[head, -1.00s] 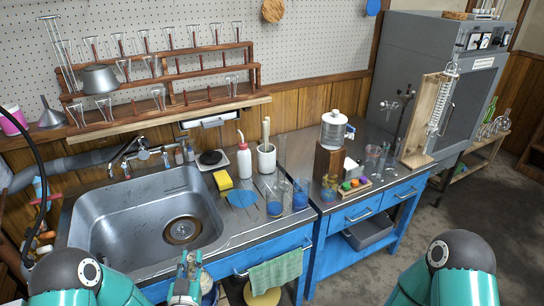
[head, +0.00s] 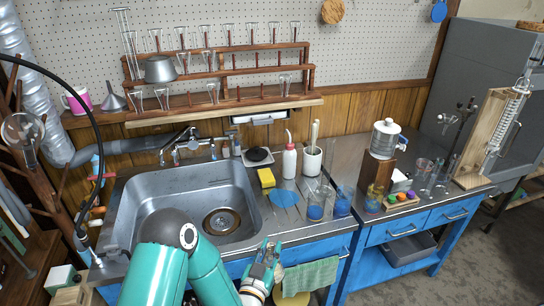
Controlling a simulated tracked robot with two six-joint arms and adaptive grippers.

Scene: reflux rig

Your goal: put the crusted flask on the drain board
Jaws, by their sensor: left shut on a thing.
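My left gripper (head: 263,254) is in front of the counter's front edge, below the sink's right end and left of the green towel. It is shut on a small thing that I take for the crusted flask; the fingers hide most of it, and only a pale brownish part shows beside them. The drain board (head: 287,197) looks to be the bare steel counter just right of the sink (head: 131,211). My right gripper is not in view.
A yellow sponge (head: 266,178), a white bottle (head: 289,160) and a white crock (head: 312,161) stand behind the drain board. A green towel (head: 310,278) hangs at the front. A black hose (head: 92,125) arches at the left.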

